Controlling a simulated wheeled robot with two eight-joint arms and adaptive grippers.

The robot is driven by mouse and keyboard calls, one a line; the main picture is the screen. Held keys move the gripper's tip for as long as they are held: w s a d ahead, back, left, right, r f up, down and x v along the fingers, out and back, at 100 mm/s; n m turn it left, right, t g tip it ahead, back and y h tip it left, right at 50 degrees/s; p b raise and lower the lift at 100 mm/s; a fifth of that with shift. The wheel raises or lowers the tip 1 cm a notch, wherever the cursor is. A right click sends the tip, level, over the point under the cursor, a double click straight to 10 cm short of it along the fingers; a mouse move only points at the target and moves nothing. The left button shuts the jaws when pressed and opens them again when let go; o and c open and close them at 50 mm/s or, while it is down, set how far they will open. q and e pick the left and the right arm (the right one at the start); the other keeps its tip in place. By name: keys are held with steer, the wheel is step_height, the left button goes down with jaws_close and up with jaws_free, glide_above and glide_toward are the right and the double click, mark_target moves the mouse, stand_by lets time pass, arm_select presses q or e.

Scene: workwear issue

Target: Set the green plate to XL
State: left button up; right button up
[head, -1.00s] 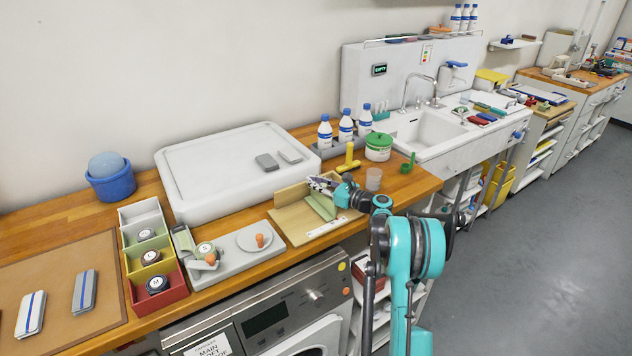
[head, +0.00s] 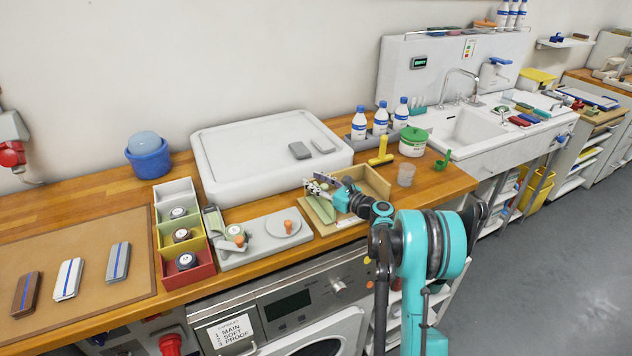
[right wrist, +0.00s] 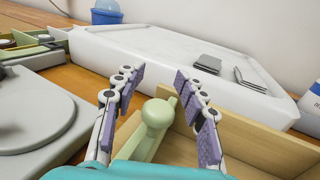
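The pale green plate (head: 323,209) stands in a light wooden box (head: 375,178) on the counter. In the right wrist view its rounded green knob (right wrist: 157,113) shows between my fingers. My right gripper (head: 321,185) is above the plate, at the box's left part. In the right wrist view the right gripper (right wrist: 165,100) is open, with purple finger pads on either side of the knob and visible gaps. A pale strip (head: 352,221) lies along the box's front edge; its size marks are too small to read. My left gripper is not in view.
A large white tray (head: 215,178) stands behind the box. A grey board (head: 262,252) with a round disc is to its left, beside coloured bins (head: 197,272). A yellow-handled tool (head: 381,152) and clear cup (head: 406,174) stand to its right.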

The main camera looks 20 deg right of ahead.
steer(key=v, duration=1.2)
stand_by(0.4)
